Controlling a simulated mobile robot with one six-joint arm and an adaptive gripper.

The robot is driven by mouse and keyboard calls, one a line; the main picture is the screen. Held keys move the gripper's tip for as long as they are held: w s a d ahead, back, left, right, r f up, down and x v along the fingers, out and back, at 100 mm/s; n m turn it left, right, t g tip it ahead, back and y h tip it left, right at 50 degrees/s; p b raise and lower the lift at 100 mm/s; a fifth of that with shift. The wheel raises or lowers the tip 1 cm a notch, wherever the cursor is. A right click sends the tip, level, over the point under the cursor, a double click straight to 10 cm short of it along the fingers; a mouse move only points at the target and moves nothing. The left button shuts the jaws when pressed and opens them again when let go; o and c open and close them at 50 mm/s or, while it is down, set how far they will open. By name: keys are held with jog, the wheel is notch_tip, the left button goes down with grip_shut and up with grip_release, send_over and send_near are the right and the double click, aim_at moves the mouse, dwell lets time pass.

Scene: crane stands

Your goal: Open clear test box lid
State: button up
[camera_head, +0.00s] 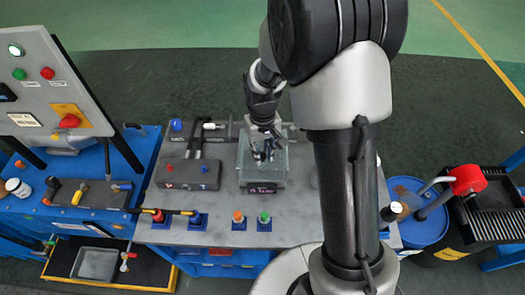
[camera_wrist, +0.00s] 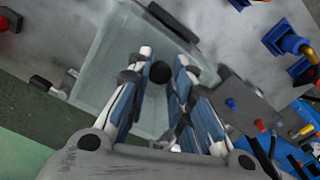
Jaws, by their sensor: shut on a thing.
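The clear test box (camera_head: 246,172) stands on the grey bench top in the head view, a see-through box with a dark label on its front. In the wrist view its clear panel (camera_wrist: 103,75) spreads beneath my fingers. A round black knob (camera_wrist: 160,72) shows between the two fingers. My gripper (camera_head: 263,155) is over the box, and its fingers (camera_wrist: 164,58) are closed on the knob. The arm hides part of the box's back edge. I cannot tell whether the lid is raised from the box.
Orange- and green-topped pieces on blue bases (camera_head: 239,220) stand along the front edge. A control panel (camera_head: 50,85) is at left, and a blue drum (camera_head: 422,225) is at right.

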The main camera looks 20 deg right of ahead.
grip_shut()
jog(key=shift+r, duration=0.15)
jog(key=p, duration=0.1)
jog(key=r+g+p, duration=0.1)
jog(key=shift+w+d+r+p, duration=0.1)
jog(key=shift+w+r+p, duration=0.15)
jog(key=shift+w+p, duration=0.05)
jog(key=r+p, duration=0.1)
jog(key=w+r+p, duration=0.2)
jog(key=p, duration=0.1)
jog(key=shift+w+d+r, duration=0.1)
jog(key=shift+d+r, duration=0.25)
jog(key=w+d+r+p, duration=0.1)
jog(key=w+d+p, duration=0.1)
jog(key=w, duration=0.5)
jog(key=w+d+r+p, duration=0.1)
jog(key=w+d+p, duration=0.2)
jog(key=w, duration=0.5)
jog(key=shift+w+d+g, duration=0.2)
jog(key=shift+w+g, duration=0.05)
jog(key=shift+g, duration=0.05)
jog(key=shift+w+r, duration=0.1)
jog(key=shift+w, duration=0.05)
